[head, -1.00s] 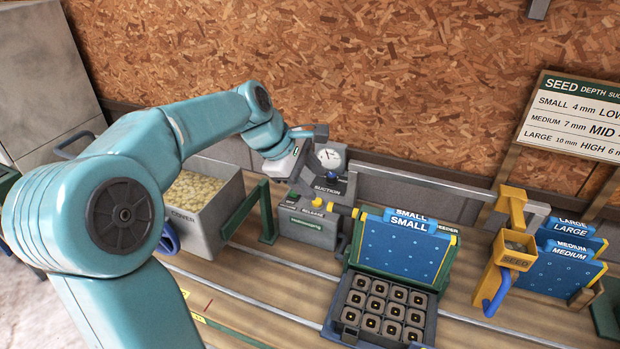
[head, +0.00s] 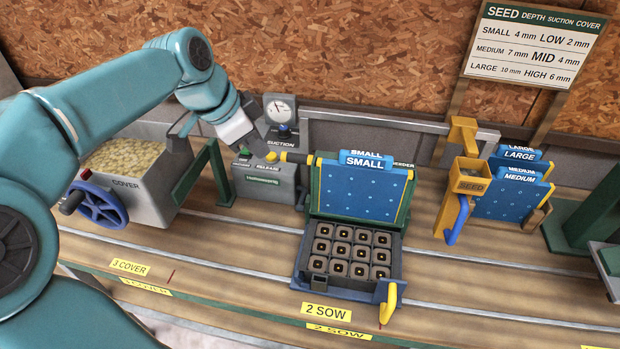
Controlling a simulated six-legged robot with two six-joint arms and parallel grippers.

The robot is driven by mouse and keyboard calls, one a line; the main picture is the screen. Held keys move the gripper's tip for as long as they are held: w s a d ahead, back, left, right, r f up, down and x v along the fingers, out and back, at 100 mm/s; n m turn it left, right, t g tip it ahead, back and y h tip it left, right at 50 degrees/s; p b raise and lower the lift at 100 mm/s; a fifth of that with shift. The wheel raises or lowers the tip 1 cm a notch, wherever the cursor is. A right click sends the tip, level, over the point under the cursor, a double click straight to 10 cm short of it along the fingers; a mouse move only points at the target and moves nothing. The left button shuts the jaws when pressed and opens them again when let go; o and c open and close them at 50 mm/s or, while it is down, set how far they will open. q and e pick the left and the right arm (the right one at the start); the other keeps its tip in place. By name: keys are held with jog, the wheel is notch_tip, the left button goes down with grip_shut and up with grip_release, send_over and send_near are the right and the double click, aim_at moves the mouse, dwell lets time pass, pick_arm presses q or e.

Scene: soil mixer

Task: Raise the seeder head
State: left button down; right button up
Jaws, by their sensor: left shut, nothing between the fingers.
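The seeder head holds a blue dotted plate (head: 362,190) labelled SMALL in a green frame. It stands tilted up behind a tray of dark square cells (head: 350,253) at the 2 SOW mark. A yellow handle (head: 389,303) sticks up at the tray's front right corner. My left gripper (head: 250,141) is shut and empty. It is above and left of the suction box (head: 270,185), near its green and yellow buttons, and left of the gauge (head: 281,108). Its fingertips are small and partly unclear. My right gripper is out of view.
A cover bin (head: 140,192) with a blue wheel (head: 97,205) stands at the left. A yellow seed hopper (head: 469,182) and spare blue plates labelled LARGE and MEDIUM (head: 510,195) stand at the right. A seed chart (head: 537,45) is on the wall. The bench front is clear.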

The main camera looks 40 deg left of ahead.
aim_at(313, 167)
pick_arm(q)
jog(key=s+d+m+t+b, duration=0.1)
jog(key=d+m+t+b, duration=0.1)
jog(key=d+m+b, duration=0.45)
jog(key=shift+n, duration=0.35)
jog(key=shift+w+a+f+p, duration=0.2)
jog(key=shift+w+f+p, duration=0.1)
jog(key=shift+w+f, duration=1.2)
jog(key=shift+w+a+f+p, duration=0.3)
jog(key=shift+w+f, duration=1.05)
jog(key=shift+w, duration=0.3)
jog(key=shift+w+a+f+p, duration=0.15)
jog(key=shift+w+f+p, duration=0.15)
jog(key=shift+w+f, duration=1.2)
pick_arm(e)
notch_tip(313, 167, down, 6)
pick_arm(q)
jog(key=shift+r, duration=0.1)
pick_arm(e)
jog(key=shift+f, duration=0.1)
